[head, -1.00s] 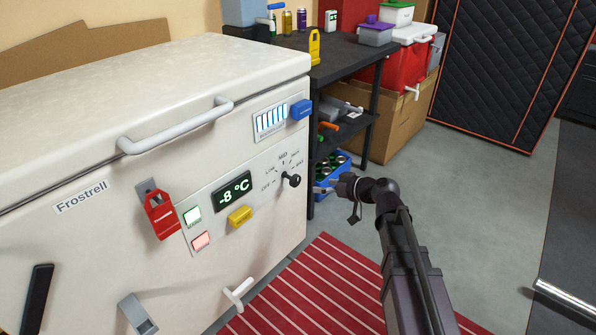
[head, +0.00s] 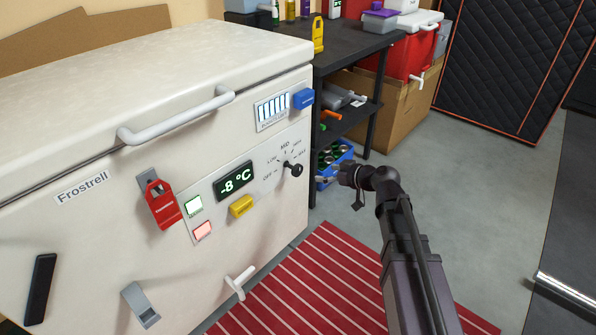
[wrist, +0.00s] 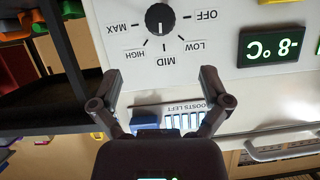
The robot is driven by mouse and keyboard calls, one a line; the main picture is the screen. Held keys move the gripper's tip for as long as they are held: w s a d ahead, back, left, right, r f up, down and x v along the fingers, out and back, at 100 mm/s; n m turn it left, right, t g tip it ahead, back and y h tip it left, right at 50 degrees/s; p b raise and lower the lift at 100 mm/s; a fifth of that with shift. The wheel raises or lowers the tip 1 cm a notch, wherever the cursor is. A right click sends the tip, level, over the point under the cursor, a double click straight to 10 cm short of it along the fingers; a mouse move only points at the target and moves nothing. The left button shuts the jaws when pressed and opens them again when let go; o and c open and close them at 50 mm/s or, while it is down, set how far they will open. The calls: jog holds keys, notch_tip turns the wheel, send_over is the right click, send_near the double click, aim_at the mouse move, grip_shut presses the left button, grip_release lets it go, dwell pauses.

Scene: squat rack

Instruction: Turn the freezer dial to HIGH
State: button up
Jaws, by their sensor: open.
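The freezer dial (head: 294,169) is a round black knob on the front of the white chest freezer (head: 90,235). In the wrist view the dial (wrist: 159,18) appears upside down, ringed by OFF, LOW, MID, HIGH and MAX. A white mark on it seems to point toward MID. My gripper (head: 325,180) is to the right of the dial in the head view, apart from the panel. In the wrist view my gripper (wrist: 161,76) has its two fingers spread wide, with nothing between them, and the dial lies beyond the tips.
A display (head: 234,181) reads -8 °C. A yellow block (head: 241,206), a red tag (head: 162,204) and a blue block (head: 303,99) stick out from the freezer front. A dark shelf table (head: 350,50) stands to the right. A red striped mat (head: 320,285) lies below.

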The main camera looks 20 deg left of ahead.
aim_at(300, 170)
jog(key=b+x, duration=0.4)
jog(key=x, duration=0.8)
jog(key=c, duration=1.2)
